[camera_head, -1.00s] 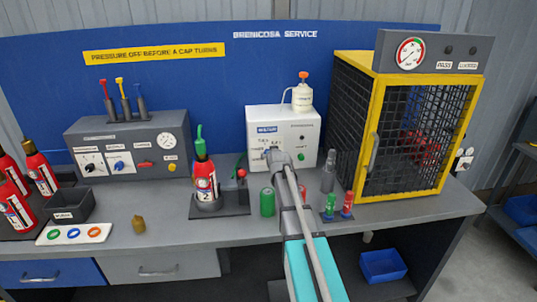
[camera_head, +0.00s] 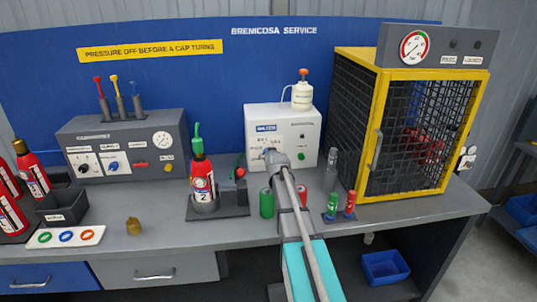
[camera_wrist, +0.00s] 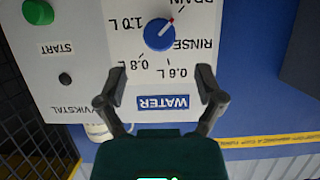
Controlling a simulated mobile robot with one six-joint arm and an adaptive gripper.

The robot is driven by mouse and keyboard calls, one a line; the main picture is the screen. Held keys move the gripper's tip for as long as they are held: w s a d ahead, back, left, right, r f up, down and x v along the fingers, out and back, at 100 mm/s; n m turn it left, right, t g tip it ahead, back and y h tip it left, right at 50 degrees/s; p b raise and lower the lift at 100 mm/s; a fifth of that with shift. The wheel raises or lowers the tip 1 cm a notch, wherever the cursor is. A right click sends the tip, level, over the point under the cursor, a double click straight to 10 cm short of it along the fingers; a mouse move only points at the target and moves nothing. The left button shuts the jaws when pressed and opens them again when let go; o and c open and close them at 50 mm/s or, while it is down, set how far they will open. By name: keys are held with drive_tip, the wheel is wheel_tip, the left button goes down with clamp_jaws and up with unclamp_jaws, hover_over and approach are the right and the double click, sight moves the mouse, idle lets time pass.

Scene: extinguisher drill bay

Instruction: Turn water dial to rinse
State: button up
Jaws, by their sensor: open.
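The water dial (camera_wrist: 159,34) is a round blue knob on a white panel, seen upside down in the wrist view. Its white pointer line with a red tip points up and right in that picture, toward the DRAIN label (camera_wrist: 195,3). The RINSE label (camera_wrist: 192,45) is to the right of the dial. My gripper (camera_wrist: 160,88) is open and empty. Its two fingers straddle the blue WATER label, below the dial in the picture, and do not touch the dial. In the head view my arm reaches the front of the white water unit (camera_head: 308,122) and largely hides its dial area.
A green START button (camera_wrist: 38,12) and a dark round knob (camera_wrist: 65,79) sit on the same panel. On the bench, a red extinguisher (camera_head: 201,175) stands left of my arm, a green can (camera_head: 266,203) close by, and a yellow-framed cage (camera_head: 378,120) to the right.

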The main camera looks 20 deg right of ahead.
drive_tip(key=shift+w, duration=0.1)
drive_tip(key=shift+b+x, duration=1.4)
drive_tip(key=shift+x, duration=2.25)
drive_tip(key=c, duration=1.1)
